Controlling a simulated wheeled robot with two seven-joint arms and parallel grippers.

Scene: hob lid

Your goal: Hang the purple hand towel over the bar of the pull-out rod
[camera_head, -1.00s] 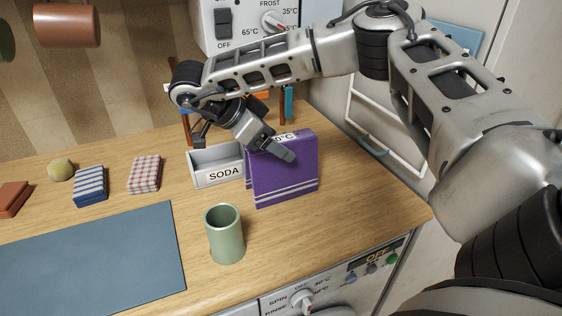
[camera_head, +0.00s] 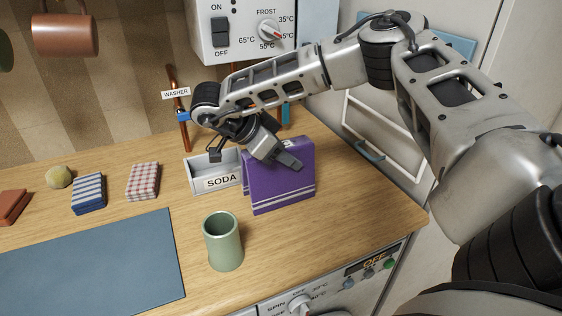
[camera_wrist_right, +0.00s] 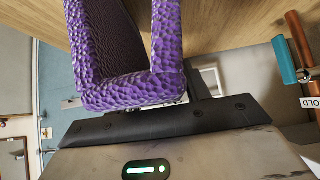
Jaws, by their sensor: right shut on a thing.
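The purple hand towel (camera_head: 282,192) with pale stripes near its lower edge hangs upright in front of the SODA box. My right gripper (camera_head: 284,158) is shut on its top edge. In the right wrist view the folded towel (camera_wrist_right: 115,92) shows two layers joined by a bend, close to the gripper. I cannot tell whether its lower edge touches the counter. A white bar frame (camera_head: 385,127) with a teal handle, possibly the pull-out rod, is on the pale panel at the right, apart from the towel. My left gripper is not in view.
The SODA box (camera_head: 220,182) is close behind the towel at left. A green cup (camera_head: 222,241) stands in front. Folded striped (camera_head: 88,193) and checked (camera_head: 142,182) cloths lie left, beyond a blue mat (camera_head: 90,265). Counter space right of the towel is clear.

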